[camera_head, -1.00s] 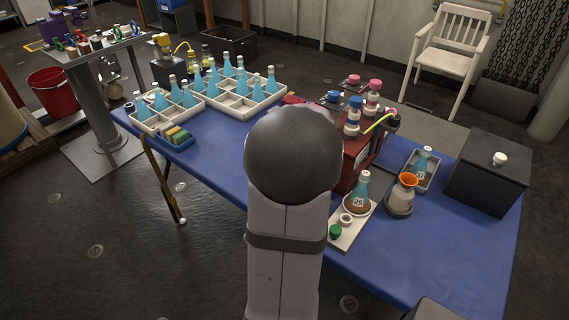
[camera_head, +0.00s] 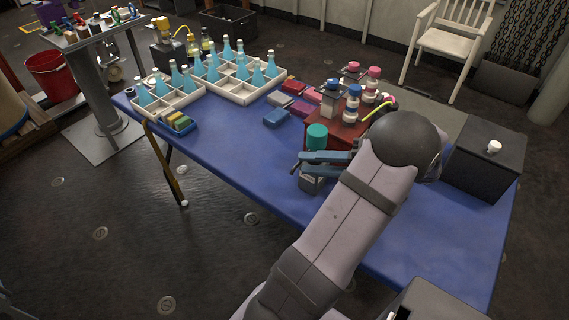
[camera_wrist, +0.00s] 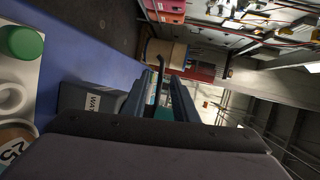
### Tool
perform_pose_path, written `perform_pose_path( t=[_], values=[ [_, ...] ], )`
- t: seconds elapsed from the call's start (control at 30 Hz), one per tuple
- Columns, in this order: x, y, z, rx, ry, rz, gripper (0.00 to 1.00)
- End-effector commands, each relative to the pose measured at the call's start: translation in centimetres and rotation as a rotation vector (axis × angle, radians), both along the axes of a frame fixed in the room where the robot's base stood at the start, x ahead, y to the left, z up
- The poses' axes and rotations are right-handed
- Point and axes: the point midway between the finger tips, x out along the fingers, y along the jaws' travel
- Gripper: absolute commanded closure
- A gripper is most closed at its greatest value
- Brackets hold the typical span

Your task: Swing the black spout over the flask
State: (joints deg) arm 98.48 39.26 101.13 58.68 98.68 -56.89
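A grey container (camera_head: 312,183) with a teal top (camera_head: 317,137) stands near the table's front edge. It shows in the wrist view with a label reading "WAT" (camera_wrist: 93,101). The curved black spout (camera_wrist: 159,54) is seen beyond and between my fingers in the wrist view. My gripper (camera_head: 303,162) is level, its two blue fingers parted beside the teal top; in the wrist view they (camera_wrist: 158,85) look apart, and contact with the spout is unclear. The flask is hidden behind my arm in the head view; a brown part with a number label (camera_wrist: 14,148) shows at the wrist view's left edge.
A green cap (camera_wrist: 20,42) and a white ring (camera_wrist: 12,98) lie beside the flask. A red rack (camera_head: 340,132) with bottles stands behind the container. White trays of blue flasks (camera_head: 170,104) are at the back left. A black box (camera_head: 485,165) is at right. The front left tabletop is clear.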

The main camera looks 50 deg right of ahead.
Motion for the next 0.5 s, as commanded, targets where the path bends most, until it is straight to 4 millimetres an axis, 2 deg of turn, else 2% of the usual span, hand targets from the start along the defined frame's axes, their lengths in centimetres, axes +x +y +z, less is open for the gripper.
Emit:
perform_pose_path(
  t=[0.27, 0.5],
  values=[
    [1.0, 0.5, -0.1, 0.003, 0.001, 0.003, 0.74],
    [3.7, 1.6, -0.7, 0.003, 0.003, 0.005, 0.74]
  ],
)
